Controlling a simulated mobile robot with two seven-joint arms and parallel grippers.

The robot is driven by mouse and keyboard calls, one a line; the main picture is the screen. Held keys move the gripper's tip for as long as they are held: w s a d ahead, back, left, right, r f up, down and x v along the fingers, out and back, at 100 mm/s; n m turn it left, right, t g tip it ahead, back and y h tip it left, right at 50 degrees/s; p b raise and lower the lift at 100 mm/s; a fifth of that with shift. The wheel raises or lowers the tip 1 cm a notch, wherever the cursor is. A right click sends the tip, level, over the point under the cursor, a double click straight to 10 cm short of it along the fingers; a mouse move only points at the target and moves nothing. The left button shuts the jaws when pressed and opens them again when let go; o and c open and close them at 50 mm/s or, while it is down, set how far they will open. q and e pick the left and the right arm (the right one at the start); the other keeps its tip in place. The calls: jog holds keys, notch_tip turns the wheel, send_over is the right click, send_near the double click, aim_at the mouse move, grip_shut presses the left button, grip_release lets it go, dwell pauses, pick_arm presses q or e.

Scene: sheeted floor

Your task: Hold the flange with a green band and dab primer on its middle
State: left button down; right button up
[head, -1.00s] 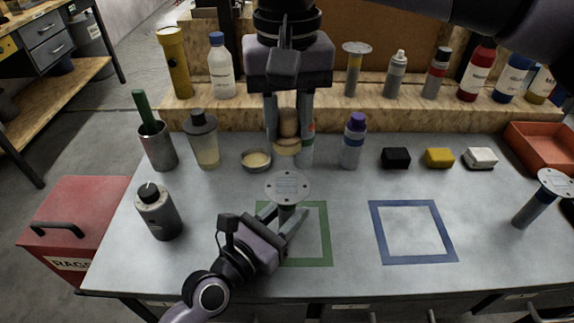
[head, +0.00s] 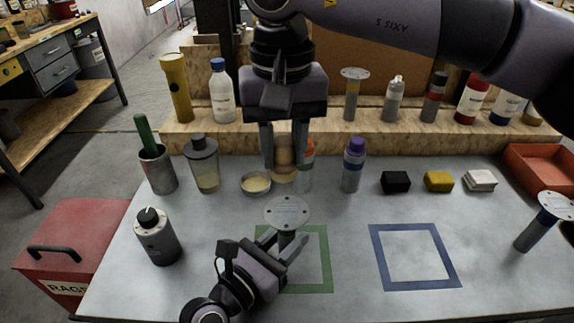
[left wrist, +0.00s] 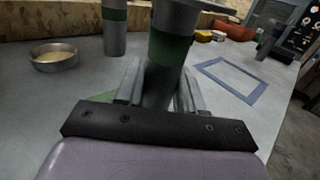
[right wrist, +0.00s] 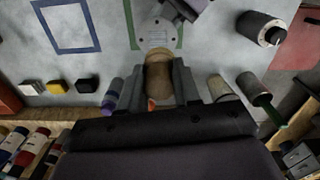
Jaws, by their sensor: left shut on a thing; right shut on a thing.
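The flange (head: 287,212) is a round grey plate with bolt holes on a stem. Its green band (left wrist: 170,48) shows in the left wrist view. My left gripper (head: 284,246) is shut on its stem and holds it upright by the green square outline (head: 322,262). My right gripper (head: 286,160) is shut on a tan, rounded dabber (right wrist: 158,78) behind the flange, apart from the plate. An open tin (head: 256,183) of cream-coloured primer stands left of the right gripper.
A green-banded bottle (left wrist: 114,30) stands close behind the right gripper. A purple-capped bottle (head: 352,168) stands to its right. A blue-banded flange (head: 541,225) stands at the right. The blue square outline (head: 413,257) is empty.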

jog(key=shift+a+f, duration=0.1)
jog(key=shift+a, duration=0.7)
jog(key=shift+f, duration=3.8)
jog(key=shift+d+f, duration=0.3)
jog(key=shift+d, duration=0.45)
jog(key=shift+c, duration=0.4)
jog(key=shift+d, duration=1.3)
jog(key=a, duration=0.4)
jog(key=shift+r, duration=4.2)
